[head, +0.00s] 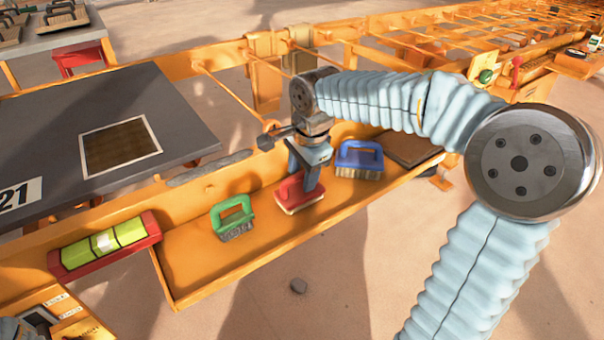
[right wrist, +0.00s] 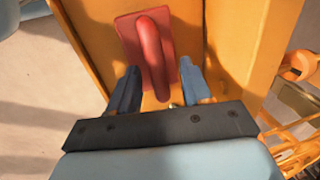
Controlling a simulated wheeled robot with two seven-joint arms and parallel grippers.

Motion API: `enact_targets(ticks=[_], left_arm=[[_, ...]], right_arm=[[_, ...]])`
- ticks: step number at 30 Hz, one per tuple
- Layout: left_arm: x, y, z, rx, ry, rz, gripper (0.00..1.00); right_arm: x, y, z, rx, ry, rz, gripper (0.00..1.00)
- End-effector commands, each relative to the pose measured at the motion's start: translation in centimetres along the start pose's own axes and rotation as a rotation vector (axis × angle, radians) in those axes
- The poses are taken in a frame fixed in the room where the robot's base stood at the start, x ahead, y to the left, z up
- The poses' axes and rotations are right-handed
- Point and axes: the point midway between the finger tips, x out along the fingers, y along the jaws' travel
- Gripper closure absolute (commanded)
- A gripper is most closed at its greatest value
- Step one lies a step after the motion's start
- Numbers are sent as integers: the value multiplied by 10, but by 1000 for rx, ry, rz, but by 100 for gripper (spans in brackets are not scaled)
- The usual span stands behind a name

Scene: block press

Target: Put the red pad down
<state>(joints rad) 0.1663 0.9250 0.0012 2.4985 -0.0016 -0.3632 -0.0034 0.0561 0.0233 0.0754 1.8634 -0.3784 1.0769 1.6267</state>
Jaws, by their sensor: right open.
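The red pad (head: 297,193) lies in the orange tray (head: 196,266), between a green brush and a blue brush. It has a red backing, a red handle and a pale underside. In the right wrist view the red pad (right wrist: 130,42) rests on the orange surface with its handle running toward my gripper. My right gripper (head: 311,185) is right at the pad and hides part of it in the head view. Its two fingers (right wrist: 155,85) are apart, one on each side of the handle's near end, with visible gaps.
The green brush (head: 233,215) stands left of the pad and the blue brush (head: 359,156) close on its right. A brown board (head: 415,150) lies at the tray's right end. A dark table (head: 60,125) is at left.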

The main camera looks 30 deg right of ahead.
Motion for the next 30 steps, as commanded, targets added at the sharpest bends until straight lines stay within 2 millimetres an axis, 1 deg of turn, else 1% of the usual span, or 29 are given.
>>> enact_targets(ticks=[1,9,12,15,20,30], left_arm=[[-2,1,0,1,-1,1,51],[-11,8,2,5,-6,5,51],[-14,10,2,6,-8,6,51],[-15,11,3,7,-9,7,51],[-15,12,3,8,-10,8,51],[-15,11,3,8,-10,8,51]], right_arm=[[-12,-1,0,0,0,-6,51],[-74,-1,0,0,0,-5,51],[-92,-1,0,0,0,-4,51],[-104,0,0,0,0,-3,51],[-112,0,0,0,0,-1,51],[-112,0,0,0,0,0,51]])
